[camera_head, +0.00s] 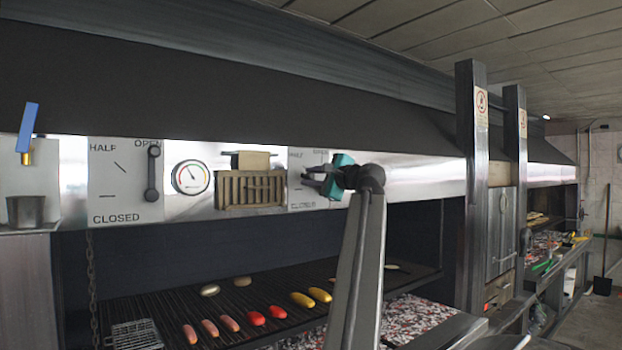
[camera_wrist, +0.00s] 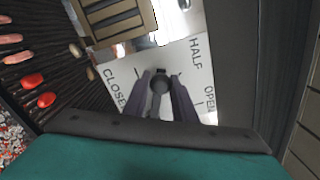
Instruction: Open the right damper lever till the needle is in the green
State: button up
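My gripper (camera_head: 312,179) is in front of the right damper plate (camera_head: 296,164). The plate also shows in the wrist view (camera_wrist: 184,62), with the words CLOSED, HALF and OPEN. The dark round end of the right damper lever (camera_wrist: 160,83) sits between my two fingers (camera_wrist: 163,88). The fingers stand apart on either side of it, and I see no clear grip. The lever appears to be on the CLOSED side; its pivot is hidden behind my gripper. I cannot make out a gauge or needle for the right damper.
The left damper lever (camera_head: 152,175) points up to OPEN, with a round gauge (camera_head: 191,177) beside it. Below lies the grill grate (camera_head: 170,305) with sausages and vegetables. A steel post (camera_head: 473,170) stands at right.

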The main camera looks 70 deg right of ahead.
grip_shut()
jog(key=shift+s+d+r+m+p, duration=0.1)
jog(key=shift+d+r+m+p, duration=0.1)
jog(key=shift+r+m+p, duration=0.35)
jog(key=shift+s+d+r+m+p, duration=0.15)
jog(key=shift+r+m+p, duration=0.2)
jog(key=shift+p, duration=0.3)
jog(key=shift+s+d+r+m+p, duration=0.3)
jog(key=shift+d+r+m+p, duration=0.25)
jog(key=shift+m+p, duration=0.45)
jog(key=o, duration=1.1)
grip_release()
jog(key=shift+a, duration=0.1)
jog(key=shift+c, duration=0.2)
